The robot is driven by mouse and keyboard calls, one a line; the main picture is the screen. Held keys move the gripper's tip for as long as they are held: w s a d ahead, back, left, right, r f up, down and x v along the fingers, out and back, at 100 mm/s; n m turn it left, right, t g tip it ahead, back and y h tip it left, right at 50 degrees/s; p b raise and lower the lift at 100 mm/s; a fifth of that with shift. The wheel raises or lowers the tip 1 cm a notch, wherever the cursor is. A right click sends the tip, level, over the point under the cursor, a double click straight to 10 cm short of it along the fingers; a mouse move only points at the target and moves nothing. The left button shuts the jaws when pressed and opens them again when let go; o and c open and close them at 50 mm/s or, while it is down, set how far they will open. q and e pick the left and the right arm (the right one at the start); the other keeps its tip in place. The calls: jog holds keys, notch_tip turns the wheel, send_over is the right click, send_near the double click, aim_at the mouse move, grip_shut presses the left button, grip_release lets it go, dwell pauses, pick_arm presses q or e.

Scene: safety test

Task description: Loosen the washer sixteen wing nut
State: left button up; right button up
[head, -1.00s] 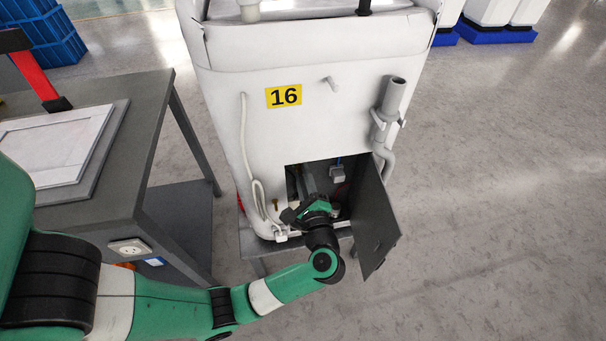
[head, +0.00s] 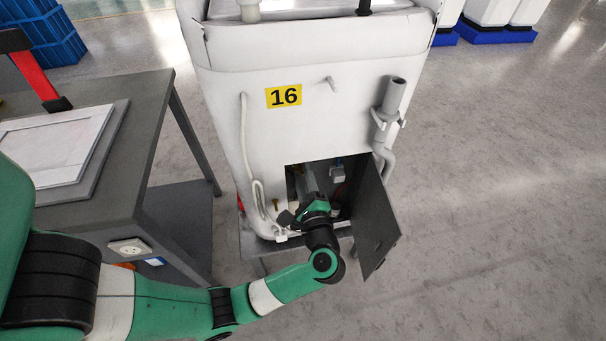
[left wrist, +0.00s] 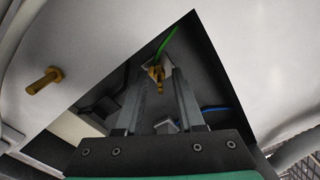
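Washer sixteen (head: 230,120) is a white machine with a yellow 16 label and an open compartment low on its front. In the left wrist view a small brass wing nut (left wrist: 157,74) sits inside, by a green wire. My left gripper (left wrist: 156,80) is open, its two grey fingers pointing up into the compartment. The wing nut shows in the gap between the fingertips; I cannot tell how deep it lies between them, and no contact is visible. In the head view my left gripper (head: 309,184) reaches into the opening and the wing nut cannot be made out. My right gripper is not in view.
The dark compartment door (head: 374,222) hangs open at the right of my left wrist. A brass bolt (left wrist: 45,80) sticks out of the panel beside the opening. A pale hose (head: 245,140) and grey drain pipe (head: 392,100) flank it. A grey table (head: 150,115) stands left.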

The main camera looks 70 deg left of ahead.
pick_arm(q)
jog(key=s+d+p, duration=0.2)
jog(key=d, duration=0.9)
jog(key=shift+d, duration=0.25)
